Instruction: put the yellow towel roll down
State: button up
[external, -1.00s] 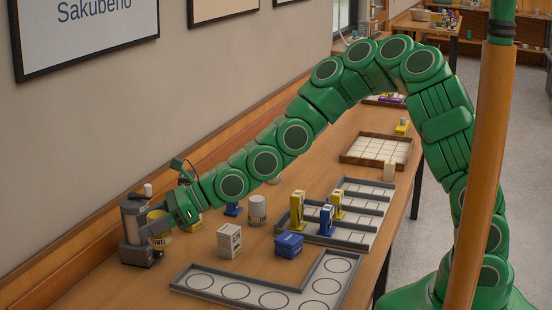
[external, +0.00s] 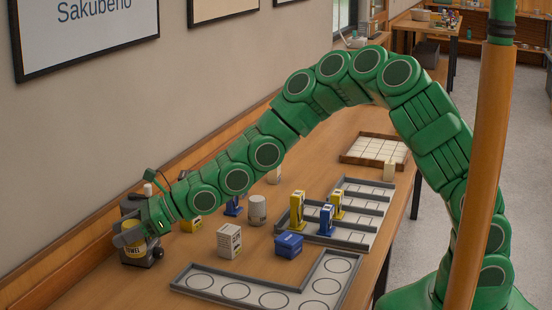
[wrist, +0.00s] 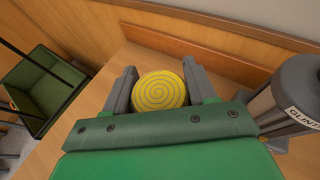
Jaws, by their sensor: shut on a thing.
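The yellow towel roll (wrist: 160,90) shows its round spiral end between my two gripper fingers in the wrist view. My gripper (wrist: 160,88) is shut on it. The roll is in front of a grey machine. I cannot tell whether its underside touches the table.
The grey machine (wrist: 300,95) stands close on the right in the wrist view. A green bin (wrist: 42,90) is at the left. On the table are a white box (external: 229,240), a blue box (external: 288,245), a white-grey canister (external: 257,209) and a grey tray with circles (external: 235,289).

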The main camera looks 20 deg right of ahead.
jog(key=shift+w+a+f, duration=0.85)
jog(key=shift+a+f, duration=0.3)
jog(key=shift+f, duration=0.15)
jog(key=shift+w+a+f, duration=0.8)
jog(key=shift+a+f, duration=0.35)
jog(key=shift+f, duration=0.1)
jog(key=shift+w+a+f, duration=0.85)
jog(key=shift+a+f, duration=0.3)
jog(key=shift+f, duration=1.6)
jog(key=shift+f, duration=0.1)
jog(key=o, duration=1.1)
jog(key=shift+d+r, duration=0.1)
jog(key=shift+r, duration=0.1)
jog(key=v, duration=1.1)
jog(key=shift+d, duration=0.45)
